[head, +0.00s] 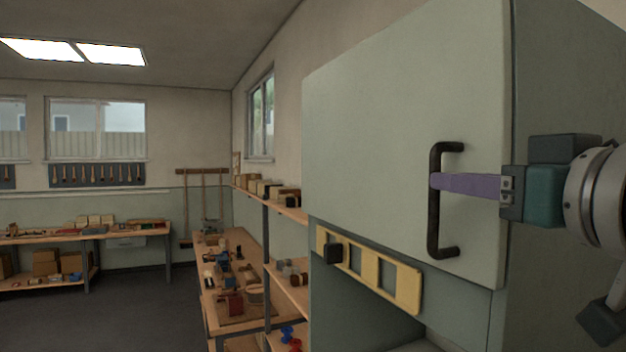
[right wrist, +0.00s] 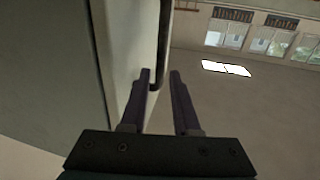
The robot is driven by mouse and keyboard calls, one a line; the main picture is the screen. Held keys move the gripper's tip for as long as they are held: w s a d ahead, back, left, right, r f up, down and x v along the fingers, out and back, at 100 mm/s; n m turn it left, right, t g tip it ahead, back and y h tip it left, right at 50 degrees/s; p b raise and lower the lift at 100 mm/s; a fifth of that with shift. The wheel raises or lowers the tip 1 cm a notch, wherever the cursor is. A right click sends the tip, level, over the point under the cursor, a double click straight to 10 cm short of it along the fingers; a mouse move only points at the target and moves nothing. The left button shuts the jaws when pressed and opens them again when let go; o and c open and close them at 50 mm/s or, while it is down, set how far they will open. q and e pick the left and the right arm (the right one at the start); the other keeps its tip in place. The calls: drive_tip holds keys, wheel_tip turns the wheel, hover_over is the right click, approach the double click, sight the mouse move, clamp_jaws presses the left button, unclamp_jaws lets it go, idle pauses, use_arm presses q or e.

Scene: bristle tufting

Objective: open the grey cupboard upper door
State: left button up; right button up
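The grey cupboard upper door (head: 390,130) fills the upper right of the head view and looks closed against the cupboard body. Its black upright bar handle (head: 434,205) is near the door's right edge; part of it also shows in the right wrist view (right wrist: 164,50). My right gripper (head: 436,181) comes in from the right, with its purple fingertips at the middle of the handle. In the right wrist view my right gripper (right wrist: 160,74) has its fingers apart, with the handle bar between the tips and a gap beside it. My left gripper is not in view.
Shelves (head: 285,211) and a workbench (head: 240,245) stand left of the cupboard. The floor (head: 120,310) at the left is clear.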

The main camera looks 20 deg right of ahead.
sight(421, 178)
drive_tip(key=w+p, duration=0.1)
drive_tip(key=w, duration=0.1)
drive_tip(key=w+p, duration=0.2)
drive_tip(key=w+d+p, duration=0.1)
drive_tip(key=w, duration=0.2)
drive_tip(key=shift+w+r, duration=0.1)
drive_tip(key=shift+r, duration=0.05)
drive_tip(key=shift+w+p, duration=0.35)
drive_tip(key=shift+w, duration=0.1)
drive_tip(key=shift+c, duration=0.4)
drive_tip(key=shift+c, duration=0.7)
clamp_jaws()
